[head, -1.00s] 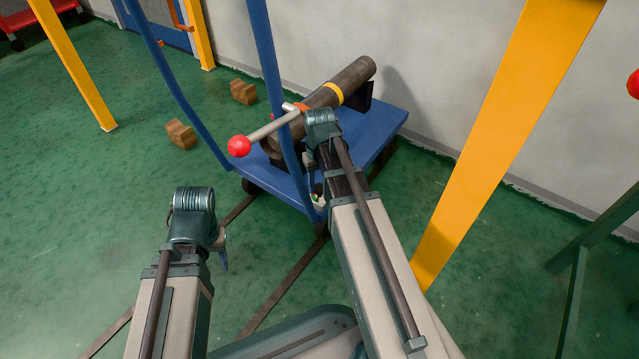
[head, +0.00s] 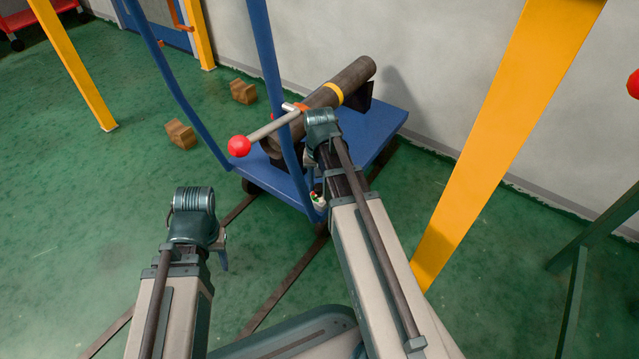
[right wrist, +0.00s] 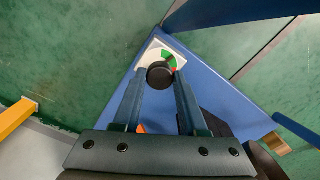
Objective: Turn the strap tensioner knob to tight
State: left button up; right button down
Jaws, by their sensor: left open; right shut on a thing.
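The strap tensioner knob (right wrist: 160,76) is a dark round knob on a white dial plate (right wrist: 152,50) with a green arc and a small red mark, at the corner of the blue cart (right wrist: 225,95). My right gripper (right wrist: 160,80) has one finger on each side of the knob and is shut on it. The fingers hide part of the dial, and I cannot tell where the knob points. In the head view the dial plate (head: 318,199) shows only as a small patch beside my right arm. My left gripper (head: 222,258) is open and empty, above the floor left of the cart.
A dark pipe (head: 355,76) with a yellow band lies on the cart. A lever with a red ball (head: 239,146) sticks out left. Blue cart posts (head: 265,60) rise close to my right arm.

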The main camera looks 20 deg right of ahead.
aim_at(320, 187)
jog(key=shift+c, duration=2.2)
grip_release()
jog(key=shift+r, duration=0.1)
notch_tip(320, 187, up, 14)
jog(key=p, duration=1.4)
jog(key=shift+s+f, duration=0.1)
jog(key=shift+f, duration=0.15)
